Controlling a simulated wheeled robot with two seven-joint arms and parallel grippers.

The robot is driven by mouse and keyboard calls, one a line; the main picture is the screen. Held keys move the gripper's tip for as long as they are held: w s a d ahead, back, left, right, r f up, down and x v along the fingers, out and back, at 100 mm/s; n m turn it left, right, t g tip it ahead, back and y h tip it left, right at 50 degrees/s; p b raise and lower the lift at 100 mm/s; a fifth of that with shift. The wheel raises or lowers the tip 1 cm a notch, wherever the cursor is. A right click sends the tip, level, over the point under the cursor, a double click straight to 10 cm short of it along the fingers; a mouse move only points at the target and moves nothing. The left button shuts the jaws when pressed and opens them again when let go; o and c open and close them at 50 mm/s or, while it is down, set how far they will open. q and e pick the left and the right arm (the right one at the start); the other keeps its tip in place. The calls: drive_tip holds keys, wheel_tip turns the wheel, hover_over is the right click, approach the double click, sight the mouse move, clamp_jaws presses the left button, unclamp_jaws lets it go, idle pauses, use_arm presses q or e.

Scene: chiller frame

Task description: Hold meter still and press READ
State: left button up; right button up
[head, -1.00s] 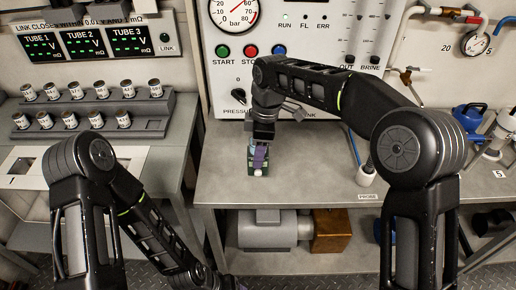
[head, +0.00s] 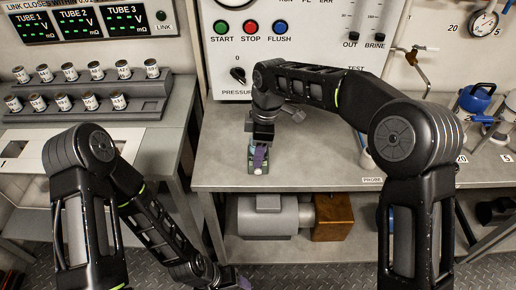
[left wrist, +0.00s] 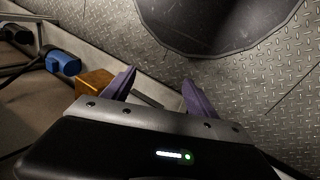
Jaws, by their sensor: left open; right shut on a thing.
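The meter (head: 251,167) is a small dark green device with a pale round spot at its near end. It is over the bench top near the front edge; I cannot tell whether it touches the bench. My right gripper (head: 260,156), with purple fingers, reaches down from above and is shut on it. The fingers and wrist hide part of the meter, and no READ marking is legible. My left gripper (head: 241,284) is low at the bottom edge of the head view, below the bench. In the left wrist view its purple fingers (left wrist: 160,95) are apart with nothing between them.
The bench (head: 310,178) has free room around the meter. A PROBE label (head: 372,180) is on its front edge, with a pale holder (head: 367,160) behind. A grey motor (head: 268,216) and a brown block (head: 333,217) sit beneath. A can rack (head: 90,108) stands left.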

use_arm(q)
drive_tip(key=shift+r, duration=0.15)
idle(0.3)
clamp_jaws()
idle(0.7)
idle(1.0)
